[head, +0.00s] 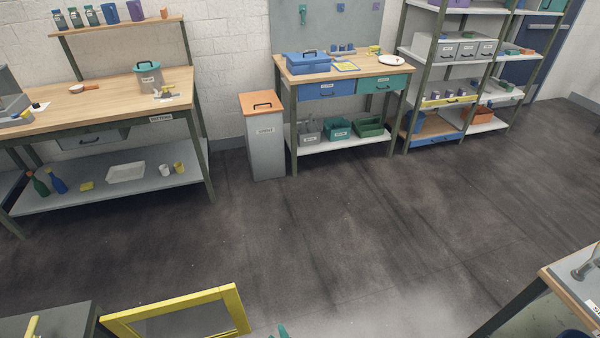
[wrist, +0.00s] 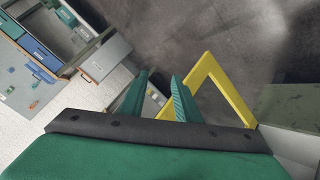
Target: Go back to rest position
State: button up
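My gripper (wrist: 160,77) shows in the wrist view as two teal fingers standing apart. The space between their tips holds nothing; floor and distant furniture show through it. The fingers point out over the dark floor (wrist: 225,45). A yellow frame (wrist: 208,68) lies beyond and to the right of the fingers, and I cannot tell how close it is. In the head view a small teal piece (head: 280,331) shows at the bottom edge, probably part of my gripper; the rest of my arm is out of view there.
A yellow frame (head: 175,308) and a grey surface (head: 55,325) stand low at the left front. A wooden workbench (head: 110,95), a bin (head: 263,140), a table with drawers (head: 345,68) and shelving (head: 465,60) line the wall. A bench corner (head: 565,285) is at right. The middle floor is clear.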

jog(key=s+d+r+m+t+h, duration=0.1)
jog(key=s+d+r+m, duration=0.25)
jog(key=s, duration=0.55)
jog(key=s+d+r+m+t+h, duration=0.1)
jog(key=s+r+m, duration=0.3)
jog(key=s+r, duration=0.4)
jog(key=s+d+r+m+t+h, duration=0.1)
jog(key=s+d+r+m+t, duration=0.1)
jog(key=s+r, duration=0.7)
notch_tip(320, 180, up, 8)
jog(key=shift+s+d+f+m+t, duration=0.25)
jog(key=shift+m+t, duration=0.25)
jog(key=shift+m, duration=0.35)
